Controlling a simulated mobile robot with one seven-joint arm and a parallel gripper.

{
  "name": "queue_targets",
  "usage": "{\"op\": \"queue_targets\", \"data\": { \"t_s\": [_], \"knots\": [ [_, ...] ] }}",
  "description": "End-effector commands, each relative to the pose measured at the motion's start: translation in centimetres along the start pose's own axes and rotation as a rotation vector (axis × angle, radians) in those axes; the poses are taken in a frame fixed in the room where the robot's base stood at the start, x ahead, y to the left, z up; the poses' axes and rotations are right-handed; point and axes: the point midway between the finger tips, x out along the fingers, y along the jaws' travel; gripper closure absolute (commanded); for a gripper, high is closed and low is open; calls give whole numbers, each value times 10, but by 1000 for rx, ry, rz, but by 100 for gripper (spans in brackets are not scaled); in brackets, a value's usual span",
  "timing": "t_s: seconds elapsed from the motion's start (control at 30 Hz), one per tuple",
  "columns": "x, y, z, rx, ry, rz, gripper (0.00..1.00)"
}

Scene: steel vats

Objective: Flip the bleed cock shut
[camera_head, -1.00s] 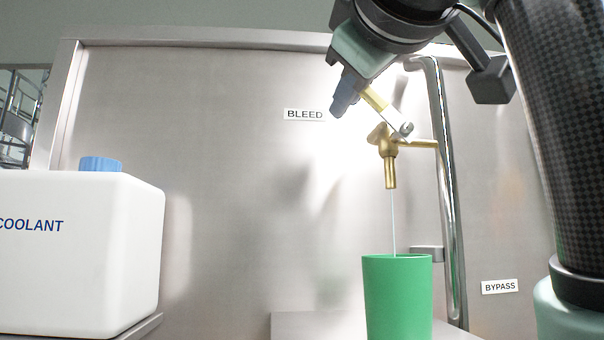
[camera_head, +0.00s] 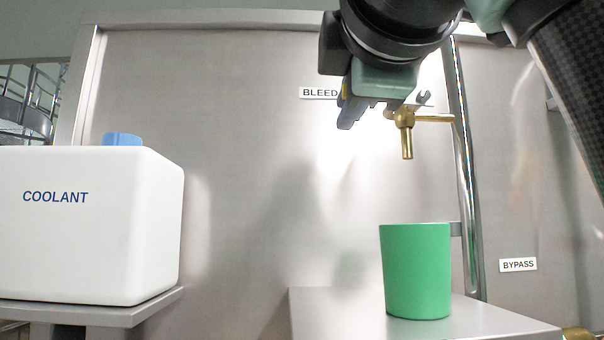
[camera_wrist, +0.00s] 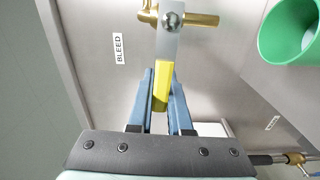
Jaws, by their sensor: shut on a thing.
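The brass bleed cock (camera_head: 405,118) sticks out at the steel panel beside the BLEED label, its spout pointing down. No stream shows below the spout. In the wrist view, the cock's flat steel lever (camera_wrist: 168,46) has a yellow grip (camera_wrist: 163,80). My gripper (camera_wrist: 163,74) is shut on that grip, a blue finger on each side. In the head view, my gripper (camera_head: 350,105) is left of the cock at about its height, and hides most of the lever. A green cup (camera_head: 415,270) stands below the spout; its open mouth also shows in the wrist view (camera_wrist: 290,30).
A white COOLANT jug (camera_head: 90,230) with a blue cap stands on a shelf (camera_head: 160,305) at the left. A vertical steel pipe (camera_head: 466,180) runs just right of the cock. The cup's ledge (camera_head: 470,315) is otherwise bare. A BYPASS label (camera_head: 518,265) is at the right.

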Motion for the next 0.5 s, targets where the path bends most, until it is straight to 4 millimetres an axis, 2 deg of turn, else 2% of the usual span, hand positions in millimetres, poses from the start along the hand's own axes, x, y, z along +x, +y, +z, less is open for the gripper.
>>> {"op": "queue_targets", "data": {
  "t_s": [0.5],
  "knots": [
    [1, -3, 1, -53, -3, 2, 100]
  ]
}}
